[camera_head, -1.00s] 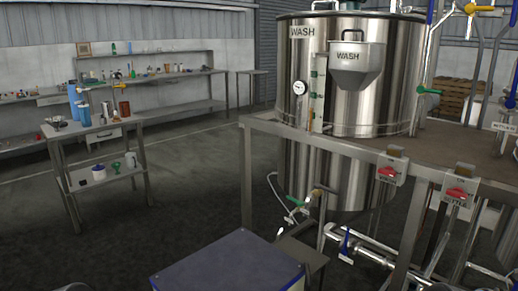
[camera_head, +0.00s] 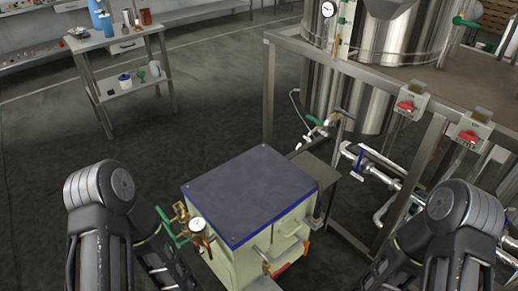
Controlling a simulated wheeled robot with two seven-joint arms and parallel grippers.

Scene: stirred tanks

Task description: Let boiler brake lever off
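The boiler is most likely the cream box with a dark blue flat top (camera_head: 250,193), low in the middle of the head view. On its left side are a brass fitting, a round white gauge (camera_head: 197,225) and green-handled levers (camera_head: 165,222). A red-handled lever (camera_head: 282,270) sits low on its front right side. No label shows which one is the brake lever. My two dark arms rise at the bottom left and bottom right, on either side of the boiler. Both grippers are outside the picture.
A steel frame (camera_head: 268,95) carries two red switches (camera_head: 405,107) behind the boiler. The steel tank (camera_head: 385,40), pipes and a blue-handled valve (camera_head: 358,160) stand to the right. A small metal table (camera_head: 120,55) is at back left. The floor between is clear.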

